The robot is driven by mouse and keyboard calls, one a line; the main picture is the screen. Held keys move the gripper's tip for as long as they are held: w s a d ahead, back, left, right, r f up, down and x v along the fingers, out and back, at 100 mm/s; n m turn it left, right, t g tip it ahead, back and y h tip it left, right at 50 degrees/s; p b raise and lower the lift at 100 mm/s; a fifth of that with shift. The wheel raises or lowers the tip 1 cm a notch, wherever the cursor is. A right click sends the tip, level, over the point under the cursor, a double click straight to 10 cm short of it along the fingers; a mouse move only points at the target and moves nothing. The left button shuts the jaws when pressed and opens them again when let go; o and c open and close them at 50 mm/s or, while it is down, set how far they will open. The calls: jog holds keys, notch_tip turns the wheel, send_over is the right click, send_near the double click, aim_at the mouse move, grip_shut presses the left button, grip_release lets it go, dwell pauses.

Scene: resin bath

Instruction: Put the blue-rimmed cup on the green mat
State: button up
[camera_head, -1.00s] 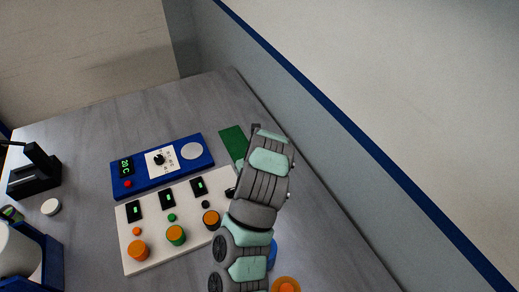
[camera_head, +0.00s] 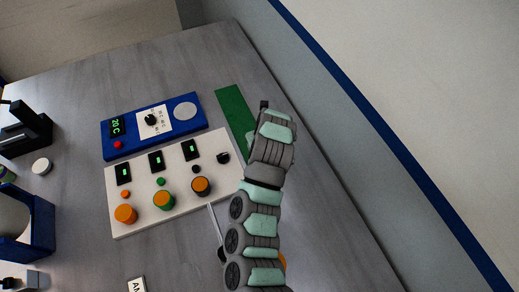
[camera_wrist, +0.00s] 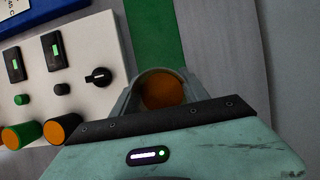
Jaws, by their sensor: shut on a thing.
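The green mat (camera_head: 234,112) is a long strip on the bench beside the control panels in the head view, its near end hidden by my arm. It also shows at the top of the wrist view (camera_wrist: 152,35). My gripper (camera_wrist: 158,76) is shut on a cup with orange contents (camera_wrist: 163,91), at the near end of the visible mat in that view. My gripper body hides the cup's lower part, and no blue rim is clear to me. I cannot tell whether the cup touches the mat.
A white panel (camera_head: 138,219) with several knobs lies left of my arm. A blue unit (camera_head: 185,112) with a display and round plate lies behind it. A blue holder (camera_head: 40,228) stands at the left. A wall runs along the right. Bare bench lies between mat and wall.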

notch_tip(320, 180, down, 6)
jog(key=shift+r, duration=0.15)
jog(key=shift+f, duration=0.4)
jog(key=o, duration=1.4)
jog(key=shift+r, duration=0.1)
jog(key=shift+o, duration=0.2)
jog(key=shift+s+r, duration=0.1)
jog(key=shift+r, duration=0.6)
jog(key=v, duration=1.1)
jog(key=shift+r, duration=0.1)
